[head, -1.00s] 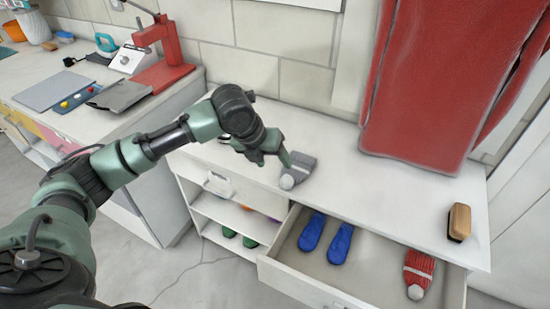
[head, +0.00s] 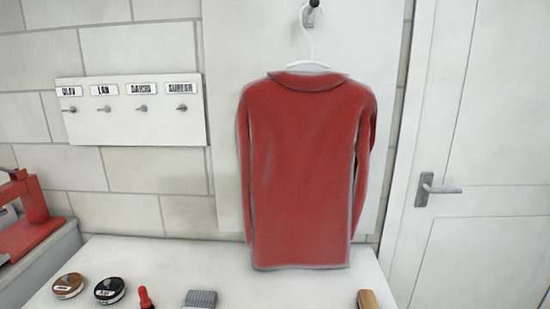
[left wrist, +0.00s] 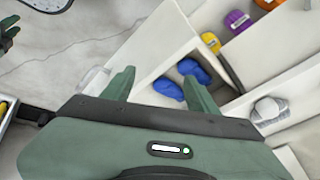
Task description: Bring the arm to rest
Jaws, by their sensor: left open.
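In the left wrist view my left gripper (left wrist: 160,88) is open, its two green fingers apart with nothing held between them. A pair of blue slippers (left wrist: 183,82) lies in a white compartment beyond the fingers, apparently the open drawer. My left arm is out of the head view.
A red coat (head: 300,165) hangs above the white counter (head: 230,265). A door (head: 490,150) stands at right.

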